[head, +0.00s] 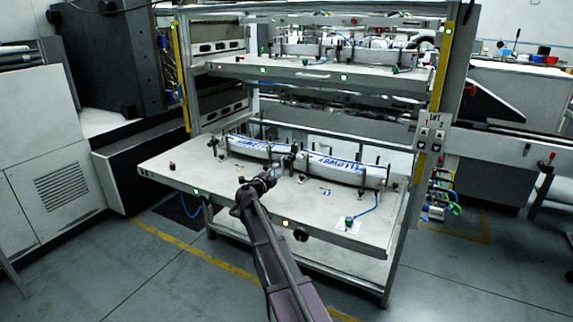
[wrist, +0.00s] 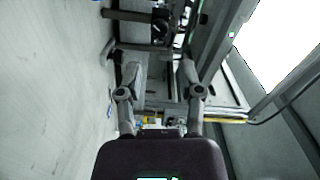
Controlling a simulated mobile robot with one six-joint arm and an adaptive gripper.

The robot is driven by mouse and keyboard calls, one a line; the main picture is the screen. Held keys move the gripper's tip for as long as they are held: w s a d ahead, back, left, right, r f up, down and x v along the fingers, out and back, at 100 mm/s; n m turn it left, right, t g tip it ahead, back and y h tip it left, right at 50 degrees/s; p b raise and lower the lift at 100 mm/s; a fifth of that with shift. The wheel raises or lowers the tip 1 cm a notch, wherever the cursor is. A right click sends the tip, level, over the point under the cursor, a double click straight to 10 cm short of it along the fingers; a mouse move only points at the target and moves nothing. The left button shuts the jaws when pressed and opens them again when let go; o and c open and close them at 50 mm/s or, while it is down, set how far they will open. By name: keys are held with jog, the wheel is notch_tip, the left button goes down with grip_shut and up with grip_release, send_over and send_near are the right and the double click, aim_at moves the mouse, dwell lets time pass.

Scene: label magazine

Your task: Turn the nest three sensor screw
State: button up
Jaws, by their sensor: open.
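My gripper (head: 262,184) is over the front middle of the lower shelf (head: 215,186) in the head view, in front of the label magazines. In the wrist view my gripper (wrist: 160,72) has its two fingers apart, with nothing held between them. Two white label magazines with blue writing, a left one (head: 250,147) and a right one (head: 345,170), lie in a row between dark posts along the shelf. Nest three and its sensor screw are too small to tell apart. A small green-topped part (head: 349,221) with a blue cable sits at the shelf's front right.
An upper shelf (head: 300,73) with similar fittings hangs above the lower one. A yellow-marked upright post (head: 441,70) with a button panel (head: 432,133) stands at the right.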

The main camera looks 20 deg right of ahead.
aim_at(287, 163)
jog(key=m, duration=0.3)
jog(key=s+a+m, duration=0.1)
jog(key=m, duration=0.1)
jog(key=shift+a+m, duration=0.1)
jog(key=shift+m, duration=0.2)
jog(key=m, duration=0.2)
jog(key=a+m, duration=0.1)
jog(key=m, duration=0.1)
jog(key=shift+s, duration=0.25)
jog(key=m, duration=0.3)
jog(key=s+a+m, duration=0.1)
jog(key=m, duration=0.1)
jog(key=shift+f+m, duration=0.1)
jog(key=shift+m, duration=0.2)
jog(key=m, duration=0.4)
jog(key=shift+s+a+m, duration=0.25)
jog(key=shift+a+m, duration=0.05)
jog(key=shift+w, duration=0.1)
jog(key=x, duration=1.3)
jog(key=shift+w+d, duration=0.2)
jog(key=shift+d, duration=0.1)
grip_shut()
